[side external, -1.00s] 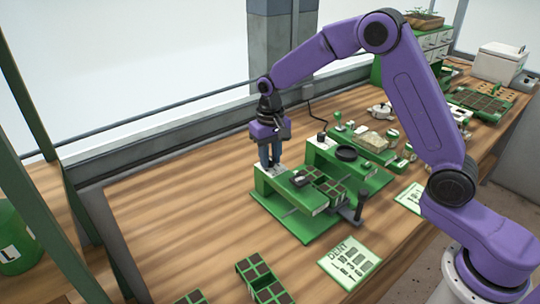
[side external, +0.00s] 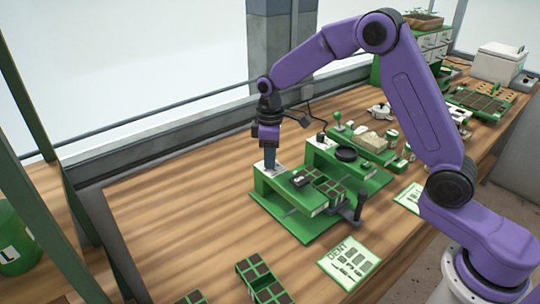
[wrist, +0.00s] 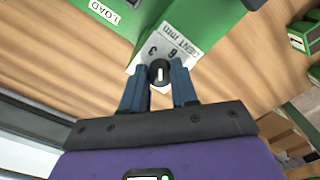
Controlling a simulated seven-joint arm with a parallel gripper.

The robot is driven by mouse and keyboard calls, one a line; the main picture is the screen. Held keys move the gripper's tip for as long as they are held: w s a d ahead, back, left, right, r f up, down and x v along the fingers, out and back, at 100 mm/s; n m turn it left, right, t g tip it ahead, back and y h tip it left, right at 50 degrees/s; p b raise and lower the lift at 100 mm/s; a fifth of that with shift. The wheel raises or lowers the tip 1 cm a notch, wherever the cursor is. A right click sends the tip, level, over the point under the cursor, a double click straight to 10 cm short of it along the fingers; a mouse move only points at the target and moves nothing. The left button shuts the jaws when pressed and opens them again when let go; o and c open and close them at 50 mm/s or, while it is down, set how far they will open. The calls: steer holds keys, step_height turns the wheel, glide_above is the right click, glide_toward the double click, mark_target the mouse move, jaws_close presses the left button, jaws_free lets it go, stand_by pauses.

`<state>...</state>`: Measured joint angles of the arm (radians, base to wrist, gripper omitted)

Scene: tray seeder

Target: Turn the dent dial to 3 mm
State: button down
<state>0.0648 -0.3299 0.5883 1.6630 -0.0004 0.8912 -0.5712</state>
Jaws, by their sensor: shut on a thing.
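The dent dial (wrist: 159,76) is a small round black knob with a short white mark. It sits on a white scale plate (wrist: 193,30) lettered DENT mm, with a 6 and a 3 visible. The white mark stands nearly upright in the wrist view, with the 3 just above it, slightly left; exact alignment is unclear. My gripper (wrist: 160,68) is shut on the dial, one blue finger on each side. In the side external view my gripper (side external: 270,168) points down at the back left end of the green press (side external: 300,226), and its fingers hide the knob.
A small seed tray (side external: 327,185) sits on the press, with a black-handled lever (side external: 361,205) at its right. A DENT card (side external: 350,262) lies in front. More green devices stand behind right. The wooden bench (side external: 170,220) is clear to the left.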

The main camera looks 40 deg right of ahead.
steer(key=shift+n, duration=2.3)
steer(key=shift+r, duration=0.1)
steer(key=c, duration=0.9)
jaws_free()
steer(key=shift+o, duration=0.2)
step_height(320, 180, up, 17)
steer(key=shift+r, duration=0.15)
steer(key=s+a+f, duration=0.2)
steer(key=s, duration=0.6)
steer(key=s+a+f, duration=0.1)
steer(key=s+f, duration=0.1)
steer(key=s, duration=0.7)
steer(key=s+d+f, duration=0.2)
steer(key=s, duration=0.4)
steer(key=s+d+f+m, duration=0.1)
steer(key=s+d+f, duration=0.1)
steer(key=s, duration=0.5)
steer(key=s+d+f, duration=0.2)
steer(key=s+d, duration=0.1)
steer(key=s, duration=0.3)
steer(key=shift+s+d+f+m, duration=0.25)
steer(key=shift+s+m, duration=0.05)
